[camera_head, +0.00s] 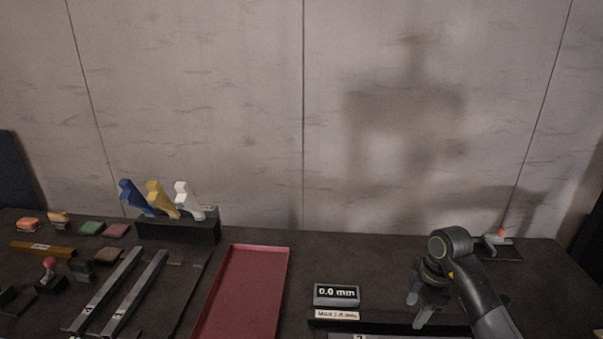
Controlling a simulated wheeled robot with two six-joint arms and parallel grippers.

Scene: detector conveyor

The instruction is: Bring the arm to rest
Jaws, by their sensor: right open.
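My right arm comes in from the lower right. Its dark grey gripper (420,305) points down over the right part of the table, behind the front strip. The fingers are apart and I see nothing between them. The fingertips are small and dark in this view. My left gripper does not show.
A red tray (241,290) lies mid-table. A display (336,295) reading 0.0 mm stands left of my gripper. A dark block (178,230) holds blue, yellow and white handled tools. Grey bars (110,290) and several small blocks lie left. A small device (497,246) stands at the back right.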

